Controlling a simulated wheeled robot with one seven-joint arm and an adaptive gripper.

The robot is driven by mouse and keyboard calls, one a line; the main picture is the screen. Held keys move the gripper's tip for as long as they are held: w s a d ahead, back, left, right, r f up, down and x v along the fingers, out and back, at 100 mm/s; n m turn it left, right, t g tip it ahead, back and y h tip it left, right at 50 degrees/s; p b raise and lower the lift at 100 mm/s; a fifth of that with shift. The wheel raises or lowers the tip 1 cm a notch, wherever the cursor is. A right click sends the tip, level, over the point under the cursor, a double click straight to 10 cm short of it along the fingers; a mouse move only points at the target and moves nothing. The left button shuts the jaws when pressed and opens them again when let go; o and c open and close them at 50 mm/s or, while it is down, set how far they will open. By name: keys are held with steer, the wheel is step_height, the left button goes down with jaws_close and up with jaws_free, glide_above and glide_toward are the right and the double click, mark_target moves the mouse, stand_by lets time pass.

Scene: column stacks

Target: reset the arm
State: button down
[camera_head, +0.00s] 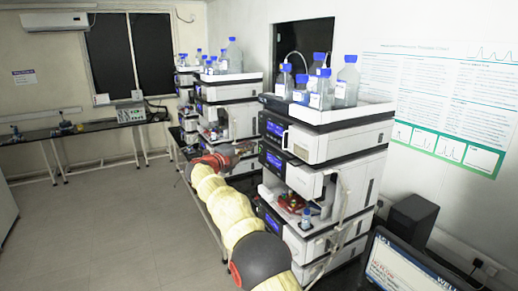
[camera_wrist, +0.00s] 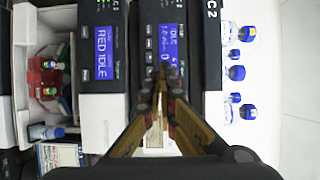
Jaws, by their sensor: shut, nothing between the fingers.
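My arm in its yellow sleeve (camera_head: 230,212) reaches from the bottom of the head view toward the column stacks. My gripper (camera_wrist: 160,75) is shut and empty in the wrist view, its fingertips meeting in front of a stack's lit display panel (camera_wrist: 166,44). It is too small and dark in the head view to make out its fingers. I cannot tell whether the fingertips touch the panel.
The near stack (camera_head: 330,140) carries blue-capped bottles (camera_head: 347,80); another stack (camera_head: 228,92) stands behind. The wrist view shows an open compartment with a red holder (camera_wrist: 48,85). A monitor (camera_head: 400,268) is at lower right. The floor (camera_head: 100,225) at left is clear.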

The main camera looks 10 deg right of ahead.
steer(key=w+a+f+n+t+y, duration=0.2)
steer(key=w+a+f+n+y, duration=0.15)
steer(key=a+n+y, duration=0.35)
steer(key=w+a+f+n+t+y, duration=0.25)
steer(key=a+f+n, duration=0.2)
steer(key=a, duration=0.55)
steer(key=s+a+f+n+g+y+b, duration=0.35)
steer(key=s+f+n+g+y, duration=0.4)
steer(key=s, duration=0.45)
steer(key=s+d+f+n+g+h+b, duration=0.1)
steer(key=s+d+f+n+b, duration=0.1)
steer(key=s+d+f+b, duration=0.4)
steer(key=s+d+f+n+g+h+b, duration=0.2)
steer(key=s+d+f+b, duration=0.4)
steer(key=s+d, duration=0.9)
steer(key=s+d+f+n+g+h+b, duration=0.2)
steer(key=s+d+f+b, duration=0.5)
steer(key=s, duration=3.2)
steer(key=d+f+n, duration=0.1)
steer(key=d, duration=0.3)
steer(key=shift+s+d+f, duration=0.25)
steer(key=shift+s+d, duration=0.05)
steer(key=shift+s, duration=0.1)
